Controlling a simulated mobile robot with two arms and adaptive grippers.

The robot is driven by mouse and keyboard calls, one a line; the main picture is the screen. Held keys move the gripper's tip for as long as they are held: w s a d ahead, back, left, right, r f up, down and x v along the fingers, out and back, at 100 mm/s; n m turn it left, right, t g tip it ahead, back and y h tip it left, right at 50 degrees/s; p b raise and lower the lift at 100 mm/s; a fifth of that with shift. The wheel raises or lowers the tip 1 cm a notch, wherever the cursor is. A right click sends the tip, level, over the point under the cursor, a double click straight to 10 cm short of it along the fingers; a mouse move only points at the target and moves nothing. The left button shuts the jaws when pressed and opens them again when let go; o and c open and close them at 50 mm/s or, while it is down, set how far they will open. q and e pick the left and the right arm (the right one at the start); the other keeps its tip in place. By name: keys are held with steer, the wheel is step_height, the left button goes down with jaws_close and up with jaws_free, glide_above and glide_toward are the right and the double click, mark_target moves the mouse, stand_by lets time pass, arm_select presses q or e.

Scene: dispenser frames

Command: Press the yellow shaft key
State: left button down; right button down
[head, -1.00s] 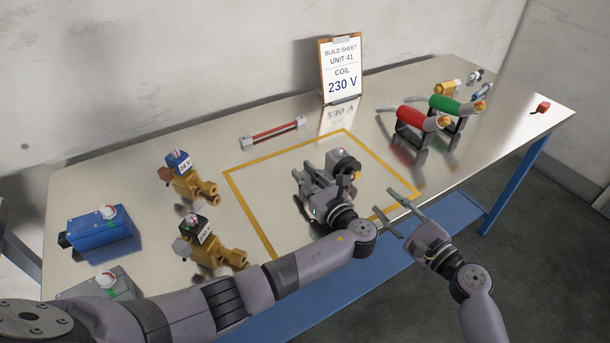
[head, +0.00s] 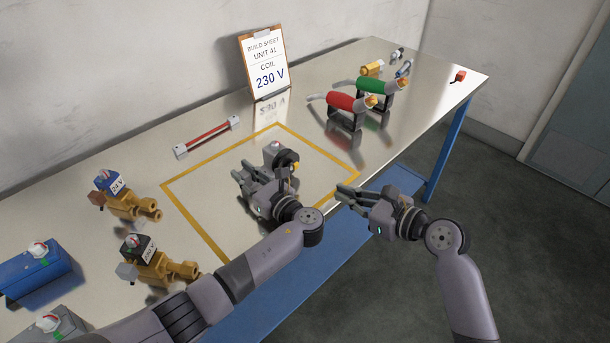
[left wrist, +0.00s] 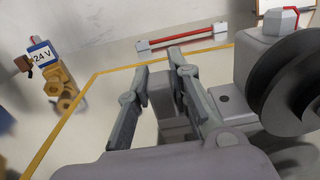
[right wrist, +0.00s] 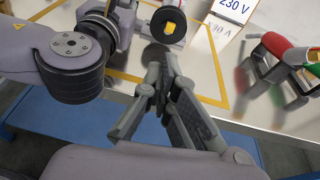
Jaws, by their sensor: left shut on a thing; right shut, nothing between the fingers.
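The yellow shaft key (right wrist: 168,28) shows as a small yellow patch in the middle of a round black end on a grey unit. In the head view the key (head: 295,167) is on the unit's right side. My left gripper (left wrist: 168,92) is shut on a grey block of this unit. My right gripper (head: 342,191) is shut and empty, near the outline's front right corner. Its tips (right wrist: 157,58) appear just below the black end in the right wrist view, apart from the key.
A red-handled tool (head: 346,103) and a green-handled tool (head: 376,85) stand on holders at the right. Brass valves with a 24 V coil (head: 110,182) and a dark coil (head: 138,247) stand at the left. A red bar (head: 207,137) lies behind the outline. A build sheet (head: 264,65) reads 230 V.

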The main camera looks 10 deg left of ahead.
steer(key=shift+s+d+m+h, duration=0.1)
steer(key=shift+d+m+h, duration=0.2)
steer(key=shift+d+m, duration=0.25)
steer(key=shift+a, duration=0.15)
glide_toward(291, 169)
steer(key=x, duration=0.3)
steer(key=shift+a+f, duration=0.1)
steer(key=shift+f, duration=0.3)
steer(key=shift+w+a, duration=0.4)
steer(key=shift+a, duration=0.1)
steer(key=shift+w+a, duration=0.6)
steer(key=shift+a, duration=0.25)
